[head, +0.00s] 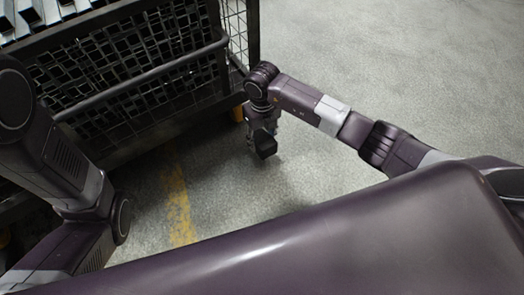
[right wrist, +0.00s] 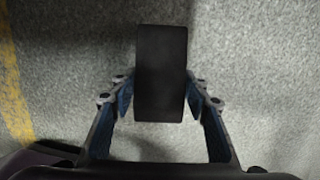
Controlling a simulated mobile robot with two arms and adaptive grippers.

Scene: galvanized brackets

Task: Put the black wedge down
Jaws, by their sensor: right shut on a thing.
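The black wedge (right wrist: 161,75) is between the fingers of my right gripper (right wrist: 160,92) in the right wrist view, with a finger against each side. In the head view the black wedge (head: 265,145) shows small and dark at the lower end of my right gripper (head: 258,145), over the grey floor. The gripper points down beside the corner of the wire cage. I cannot tell how high the wedge is above the floor. My left arm shows at the left of the head view, but its gripper is out of view.
A dark wire-mesh cage (head: 150,75) on the left holds several galvanized brackets (head: 45,12). A worn yellow line (head: 178,205) runs along the floor and also shows in the right wrist view (right wrist: 12,90). The grey floor (head: 400,70) at the right is clear.

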